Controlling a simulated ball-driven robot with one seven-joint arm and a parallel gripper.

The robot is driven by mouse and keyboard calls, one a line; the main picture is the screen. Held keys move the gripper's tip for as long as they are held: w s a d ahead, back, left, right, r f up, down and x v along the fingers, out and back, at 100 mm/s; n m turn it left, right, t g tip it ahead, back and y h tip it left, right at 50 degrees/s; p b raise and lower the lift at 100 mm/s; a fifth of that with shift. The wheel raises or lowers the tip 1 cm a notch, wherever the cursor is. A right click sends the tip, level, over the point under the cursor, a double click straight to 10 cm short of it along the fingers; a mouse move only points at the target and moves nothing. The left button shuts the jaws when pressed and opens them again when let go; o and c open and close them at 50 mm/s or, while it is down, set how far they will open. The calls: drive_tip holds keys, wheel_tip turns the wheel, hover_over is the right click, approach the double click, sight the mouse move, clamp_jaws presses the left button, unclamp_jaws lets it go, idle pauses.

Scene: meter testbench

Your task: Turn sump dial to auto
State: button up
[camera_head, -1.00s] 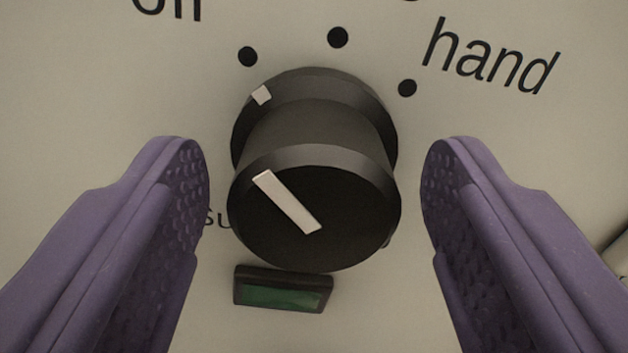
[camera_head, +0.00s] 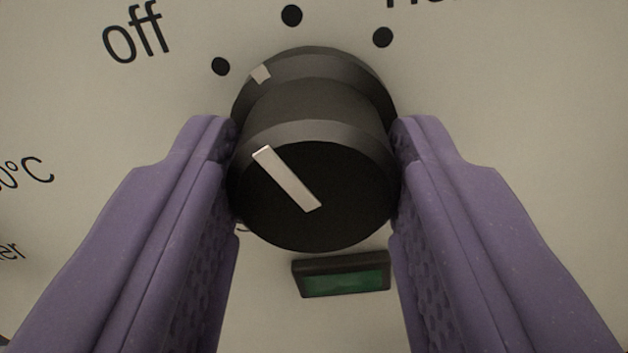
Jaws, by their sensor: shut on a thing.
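The black sump dial (camera_head: 330,215) stands out from a pale panel in the middle of the view. Its white pointer line (camera_head: 286,179) slants to the upper left, toward the dot (camera_head: 221,66) beside the word "off" (camera_head: 138,35). Two more dots lie along the arc, one at the top (camera_head: 292,15) and one at the upper right (camera_head: 383,37). My gripper (camera_head: 314,170) has its purple fingers on the left and right sides of the dial, shut on it. The label under the dial is almost wholly hidden.
A small dark-framed green display (camera_head: 342,276) sits on the panel (camera_head: 520,130) just below the dial, between my fingers. Partly cut-off panel lettering shows at the left edge. The panel to the right is bare.

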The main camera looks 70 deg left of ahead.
drive_tip(key=shift+m+p, duration=0.3)
drive_tip(key=shift+m, duration=2)
drive_tip(key=o, duration=1.1)
drive_tip(key=shift+w, duration=0.1)
drive_tip(key=shift+c, duration=0.2)
drive_tip(key=v, duration=0.8)
